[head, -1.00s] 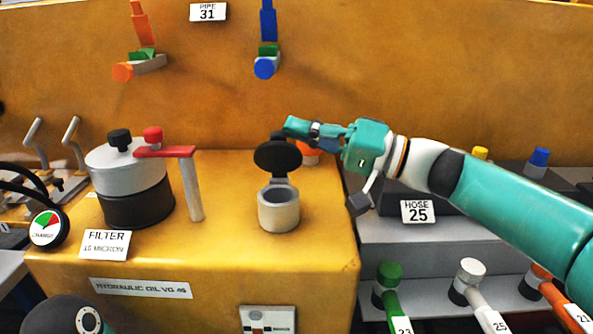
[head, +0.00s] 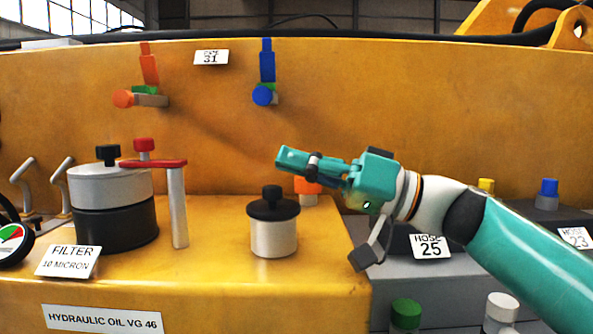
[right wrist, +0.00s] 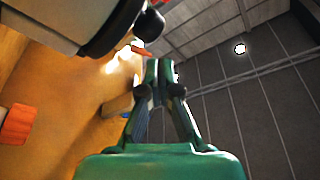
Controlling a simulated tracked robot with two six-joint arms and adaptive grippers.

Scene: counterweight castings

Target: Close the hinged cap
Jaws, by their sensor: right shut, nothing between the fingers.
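The hinged cap (head: 273,206) is black with a small knob on top. It lies flat over the mouth of the grey cylindrical filler neck (head: 274,239) on the yellow block. My right gripper (head: 281,158) is shut and empty, above and slightly right of the cap and apart from it. In the right wrist view, its fingertips (right wrist: 159,66) are together, and the dark cap edge (right wrist: 112,34) shows at the upper left. The hinge is hidden behind the cap. My left gripper is not in view.
A filter canister (head: 115,205) with a red lever handle (head: 152,163) stands to the left. An orange fitting (head: 307,186) is just behind the cap. Blue (head: 264,95) and orange (head: 123,98) valves are on the back wall. Hose fittings are at right.

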